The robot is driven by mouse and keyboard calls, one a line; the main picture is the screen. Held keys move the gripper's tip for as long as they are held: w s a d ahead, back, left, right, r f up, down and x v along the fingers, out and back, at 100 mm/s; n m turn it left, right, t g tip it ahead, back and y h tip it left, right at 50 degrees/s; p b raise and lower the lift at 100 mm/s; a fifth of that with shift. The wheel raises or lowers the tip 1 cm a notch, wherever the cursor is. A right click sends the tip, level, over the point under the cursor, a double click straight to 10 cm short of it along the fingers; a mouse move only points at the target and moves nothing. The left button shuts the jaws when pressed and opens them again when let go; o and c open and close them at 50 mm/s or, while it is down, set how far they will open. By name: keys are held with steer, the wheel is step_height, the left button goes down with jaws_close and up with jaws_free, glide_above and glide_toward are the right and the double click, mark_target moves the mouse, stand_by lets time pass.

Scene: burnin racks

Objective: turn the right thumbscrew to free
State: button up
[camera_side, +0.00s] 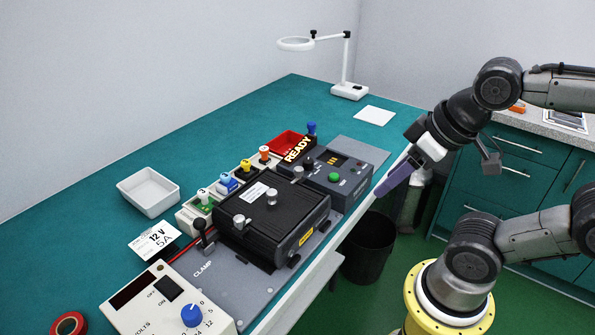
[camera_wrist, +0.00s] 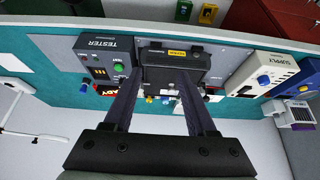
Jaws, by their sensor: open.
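A black box-shaped unit (camera_side: 280,222) sits on the grey clamp plate (camera_side: 222,283) in the side view. Silver knobs that look like thumbscrews stand at its left end (camera_side: 239,222) and its right end (camera_side: 297,173), with another silver knob (camera_side: 271,198) on its top. How far the right one is turned is too small to tell. My gripper (camera_side: 385,190) is off the bench's front edge, to the right of the unit and apart from it. In the wrist view my gripper (camera_wrist: 160,75) has its two fingers spread and empty, with the black unit (camera_wrist: 172,58) seen between and beyond them.
The tester (camera_side: 347,172) stands right of the unit, and a red bin (camera_side: 287,143) behind it. Coloured connectors (camera_side: 226,184) line the unit's back. A magnifier lamp (camera_side: 348,88) stands at the far end.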

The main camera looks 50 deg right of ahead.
steer(key=w+d+r+m+g, duration=0.1)
steer(key=w+r+m+g, duration=0.2)
steer(key=w+r+m, duration=0.9)
steer(key=m+g, duration=0.3)
steer(key=m, duration=0.3)
glide_above(299, 168)
step_height(299, 168, down, 8)
step_height(299, 168, down, 14)
steer(key=shift+f, duration=0.1)
steer(key=shift+c, duration=0.2)
jaws_close()
